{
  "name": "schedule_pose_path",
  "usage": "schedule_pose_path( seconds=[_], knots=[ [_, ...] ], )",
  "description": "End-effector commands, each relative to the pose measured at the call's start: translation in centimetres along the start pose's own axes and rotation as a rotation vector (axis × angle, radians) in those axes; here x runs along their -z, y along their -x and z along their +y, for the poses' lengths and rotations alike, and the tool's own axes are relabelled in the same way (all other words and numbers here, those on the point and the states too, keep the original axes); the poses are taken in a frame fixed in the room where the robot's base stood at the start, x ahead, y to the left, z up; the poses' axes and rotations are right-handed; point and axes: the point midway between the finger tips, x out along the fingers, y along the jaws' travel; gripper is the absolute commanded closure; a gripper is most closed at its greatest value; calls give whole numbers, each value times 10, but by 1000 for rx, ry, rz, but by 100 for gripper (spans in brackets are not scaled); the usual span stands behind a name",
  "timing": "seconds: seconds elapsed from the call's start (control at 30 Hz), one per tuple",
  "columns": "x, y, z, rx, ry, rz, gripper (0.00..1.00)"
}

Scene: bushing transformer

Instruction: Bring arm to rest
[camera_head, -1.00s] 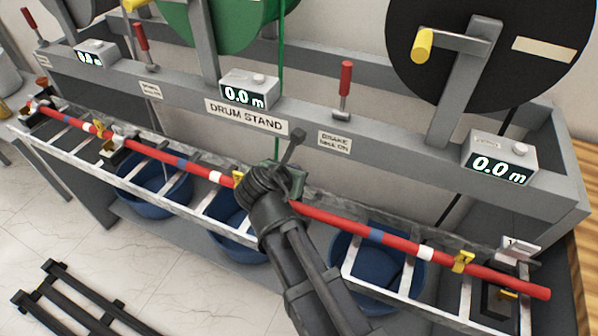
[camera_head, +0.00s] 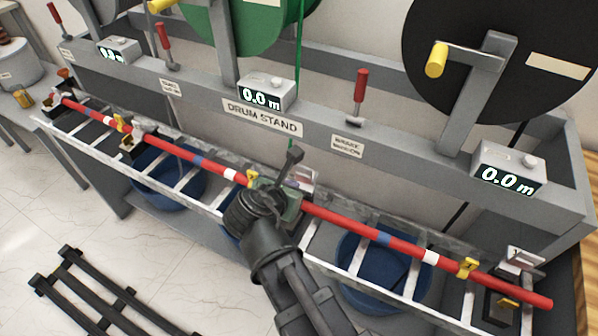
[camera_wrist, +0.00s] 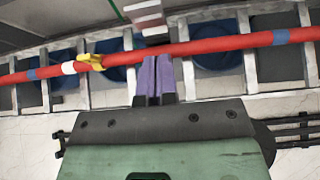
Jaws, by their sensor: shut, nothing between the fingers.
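My arm reaches up from the bottom of the head view. My gripper (camera_head: 290,192) is mostly hidden there behind my dark wrist, in front of the long red rod (camera_head: 385,240). In the wrist view my gripper's two purple fingers (camera_wrist: 156,78) are together with nothing between them. Their tips point toward the red rod (camera_wrist: 220,45), which crosses the picture just beyond or at the tips. I cannot tell whether they touch it.
The drum stand (camera_head: 262,117) runs behind the rod, with a black drum (camera_head: 500,30), a green drum (camera_head: 262,35), red levers (camera_head: 361,90) and meter boxes (camera_head: 508,168). Blue buckets (camera_head: 375,268) stand below the white ladder-like frame (camera_head: 310,240). Black rails (camera_head: 110,295) lie on the floor at left.

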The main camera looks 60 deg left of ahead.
Motion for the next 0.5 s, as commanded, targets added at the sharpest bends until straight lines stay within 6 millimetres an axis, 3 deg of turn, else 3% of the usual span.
schedule_pose_path(
  seconds=[0.03, 0.2, 0.5],
  knots=[
    [-9, 21, -1, -3, 3, 0, 100],
    [-9, 48, 0, -2, 1, 0, 100],
    [-5, 52, 0, 0, -1, 0, 100]
  ],
)
